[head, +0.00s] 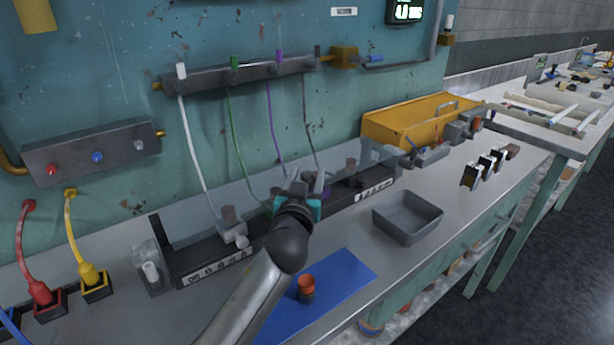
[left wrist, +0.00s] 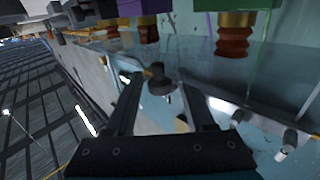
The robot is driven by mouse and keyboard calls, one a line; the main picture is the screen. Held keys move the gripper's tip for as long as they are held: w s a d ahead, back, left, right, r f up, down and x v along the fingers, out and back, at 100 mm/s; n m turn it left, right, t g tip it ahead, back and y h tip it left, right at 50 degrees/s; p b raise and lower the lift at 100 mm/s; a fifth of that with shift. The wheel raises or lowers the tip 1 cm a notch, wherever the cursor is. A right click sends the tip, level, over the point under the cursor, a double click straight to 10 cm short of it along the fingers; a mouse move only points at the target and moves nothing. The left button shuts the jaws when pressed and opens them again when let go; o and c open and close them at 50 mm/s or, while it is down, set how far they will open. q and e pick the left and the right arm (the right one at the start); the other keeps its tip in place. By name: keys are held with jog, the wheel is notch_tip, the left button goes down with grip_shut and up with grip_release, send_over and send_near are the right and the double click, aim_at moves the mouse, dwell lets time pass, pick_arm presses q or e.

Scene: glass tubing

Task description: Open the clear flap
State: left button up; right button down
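The clear flap (head: 180,222) is a see-through panel along the black rack at the foot of the teal wall. It looks lowered, but its edges are faint. My left gripper (head: 306,182) is in front of the rack's middle and hides part of it. In the left wrist view, the two fingers of my left gripper (left wrist: 163,103) stand apart with nothing visibly held. A dark round knob (left wrist: 158,83) shows between and beyond them; I cannot tell whether it belongs to the flap. My right gripper is not in view.
White, green, purple and dark tubes hang from a wall manifold (head: 245,75) towards the rack (head: 215,268). A grey tray (head: 408,215), a blue mat (head: 345,278) with an orange-topped part (head: 307,288), and a yellow box (head: 410,122) are on the bench. Red and yellow plugs are at left.

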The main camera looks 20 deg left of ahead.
pick_arm(q)
grip_shut()
dwell(1.1)
